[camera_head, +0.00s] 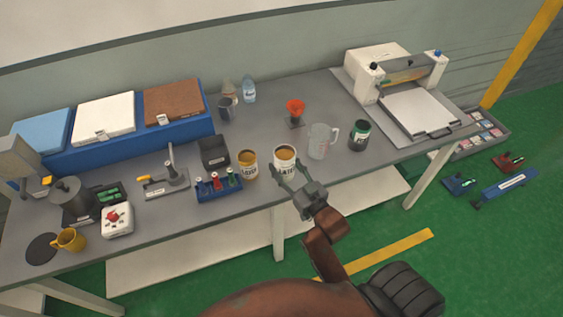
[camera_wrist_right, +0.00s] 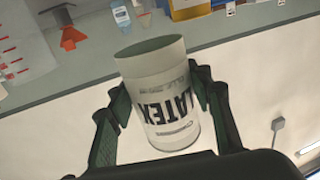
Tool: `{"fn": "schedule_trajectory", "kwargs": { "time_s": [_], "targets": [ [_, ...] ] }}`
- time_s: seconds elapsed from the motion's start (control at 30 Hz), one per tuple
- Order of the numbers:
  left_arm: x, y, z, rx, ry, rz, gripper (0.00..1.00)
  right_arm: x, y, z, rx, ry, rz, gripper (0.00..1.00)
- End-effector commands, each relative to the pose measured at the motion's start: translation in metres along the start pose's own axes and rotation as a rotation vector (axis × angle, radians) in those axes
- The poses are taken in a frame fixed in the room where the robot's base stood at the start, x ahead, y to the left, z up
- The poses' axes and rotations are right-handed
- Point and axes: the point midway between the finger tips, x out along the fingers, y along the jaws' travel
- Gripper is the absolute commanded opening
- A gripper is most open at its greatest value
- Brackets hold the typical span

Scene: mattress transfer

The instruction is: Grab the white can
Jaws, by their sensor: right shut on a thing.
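The white can (camera_head: 285,160), open at the top with a tan inside, is near the front edge of the grey table. My right gripper (camera_head: 289,177) is shut on its sides, coming from the front. In the right wrist view the white can (camera_wrist_right: 158,95) is between the two dark fingers of the right gripper (camera_wrist_right: 160,112), with its black LATEX label facing the camera. I cannot tell whether the can touches the table. My left gripper is not in view.
A yellowish can (camera_head: 248,164) stands just left of the white can. A clear measuring jug (camera_head: 319,142) and a dark green can (camera_head: 360,134) stand to the right. A blue rack of small bottles (camera_head: 218,187) is at the left. An orange funnel (camera_head: 295,107) is behind on the table (camera_head: 262,115).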

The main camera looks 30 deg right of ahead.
Motion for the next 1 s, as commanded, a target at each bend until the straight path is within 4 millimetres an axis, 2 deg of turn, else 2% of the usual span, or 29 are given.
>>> {"fn": "schedule_trajectory", "kwargs": {
  "time_s": [0.4, 0.87, 1.0],
  "targets": [
    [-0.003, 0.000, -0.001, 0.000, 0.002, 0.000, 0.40, -0.022, -0.005, -0.011, -0.001, 0.003, 0.000, 0.10],
    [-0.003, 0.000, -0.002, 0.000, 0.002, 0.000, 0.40, -0.028, -0.008, -0.015, 0.000, 0.003, 0.000, 0.10],
    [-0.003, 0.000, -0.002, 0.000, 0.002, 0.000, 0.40, -0.029, -0.015, -0.012, 0.000, -0.002, 0.001, 0.10]
  ]
}}
